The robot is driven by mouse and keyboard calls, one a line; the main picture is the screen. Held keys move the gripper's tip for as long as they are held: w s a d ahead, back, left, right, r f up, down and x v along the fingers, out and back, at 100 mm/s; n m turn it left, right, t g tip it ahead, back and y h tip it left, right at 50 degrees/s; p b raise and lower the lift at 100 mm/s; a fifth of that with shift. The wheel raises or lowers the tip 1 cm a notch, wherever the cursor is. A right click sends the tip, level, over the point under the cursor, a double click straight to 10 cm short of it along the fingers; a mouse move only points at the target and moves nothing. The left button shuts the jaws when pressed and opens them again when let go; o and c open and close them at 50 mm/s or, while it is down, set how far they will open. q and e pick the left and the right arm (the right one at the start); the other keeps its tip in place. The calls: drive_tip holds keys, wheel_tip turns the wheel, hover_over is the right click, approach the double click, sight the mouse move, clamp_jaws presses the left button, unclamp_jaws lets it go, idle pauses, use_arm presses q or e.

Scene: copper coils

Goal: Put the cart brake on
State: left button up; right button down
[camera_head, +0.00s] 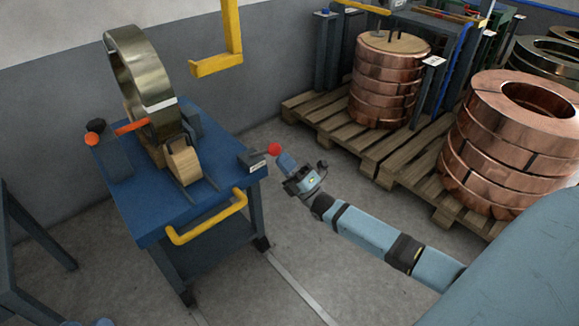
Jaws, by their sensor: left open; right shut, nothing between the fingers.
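The blue cart (140,215) stands left of centre with a yellow handle (208,219) on its front side. A red ball knob (275,149) shows at the cart's right corner, beside a dark block with a white label (257,164); the label is too small to read. My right gripper (286,161) is shut and empty, its fingertips close to the red knob's lower right. I cannot tell whether they touch. My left gripper is not visible; only small bluish shapes, which I cannot identify, show at the bottom left edge.
A metal coil (140,75) stands upright on the cart against a wooden block (184,164). An orange lever (130,128) is beside it. A yellow hook (218,66) hangs above. Copper coils (465,150) stand on pallets (345,145) at right. Floor in front is clear.

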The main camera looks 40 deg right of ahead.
sight(280, 147)
use_arm(q)
drive_tip(key=shift+s, duration=0.1)
wheel_tip(280, 147, up, 6)
drive_tip(key=t+p, duration=0.2)
drive_tip(key=p, duration=0.3)
use_arm(e)
drive_tip(key=r+p, duration=0.1)
drive_tip(key=w+r+g+p, duration=0.1)
drive_tip(key=w+r+m+g+h+p, duration=0.1)
drive_tip(key=r, duration=0.1)
drive_tip(key=shift+a, duration=0.1)
drive_tip(key=w+r+g+h+p, duration=0.1)
drive_tip(key=w+r+p, duration=0.1)
drive_tip(key=p, duration=0.3)
drive_tip(key=shift+a+r+g, duration=0.1)
drive_tip(key=shift+r+g, duration=0.1)
drive_tip(key=shift+g, duration=0.2)
use_arm(q)
drive_tip(key=s+a+f+g+y+p, duration=0.3)
drive_tip(key=a+f+g+y+p, duration=0.2)
drive_tip(key=f, duration=0.6)
drive_tip(key=shift+s+a+f+n+g+p, duration=0.2)
drive_tip(key=shift+a+n+g+p, duration=0.2)
drive_tip(key=shift+a+g, duration=0.5)
use_arm(e)
drive_tip(key=w+r+m+g+h, duration=0.1)
drive_tip(key=w+r+g, duration=0.2)
drive_tip(key=w, duration=0.5)
drive_tip(key=shift+w+a+r, duration=0.15)
drive_tip(key=shift+a+r, duration=0.1)
